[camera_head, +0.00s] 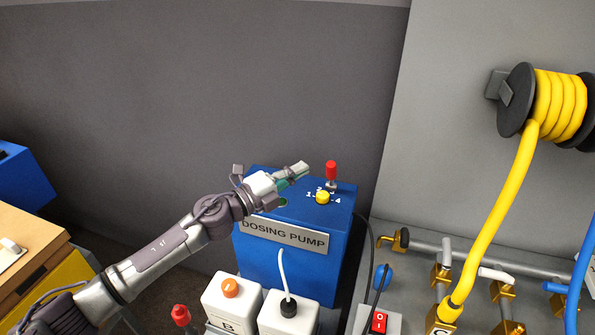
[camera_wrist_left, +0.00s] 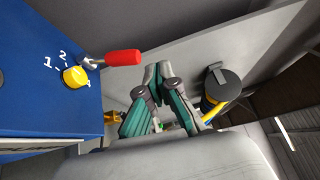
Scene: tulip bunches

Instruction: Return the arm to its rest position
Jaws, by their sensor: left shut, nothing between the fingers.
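My left arm reaches in from the left in the head view. Its gripper (camera_head: 302,168) is above the top of the blue dosing pump (camera_head: 265,265), left of the pump's red-handled lever (camera_head: 331,170) and yellow knob (camera_head: 323,197). In the left wrist view the gripper's green-sided fingers (camera_wrist_left: 159,72) come together at their tips, with nothing between them. The yellow knob (camera_wrist_left: 75,77) and the red lever handle (camera_wrist_left: 122,58) show to the left of the fingers there, apart from them. My right gripper is in neither view.
White containers with an orange cap (camera_head: 230,288) and a black cap (camera_head: 288,307) stand before the pump. A red switch (camera_head: 379,321) and pipes with brass fittings (camera_head: 440,275) lie to the right. A yellow hose reel (camera_head: 560,105) hangs on the wall.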

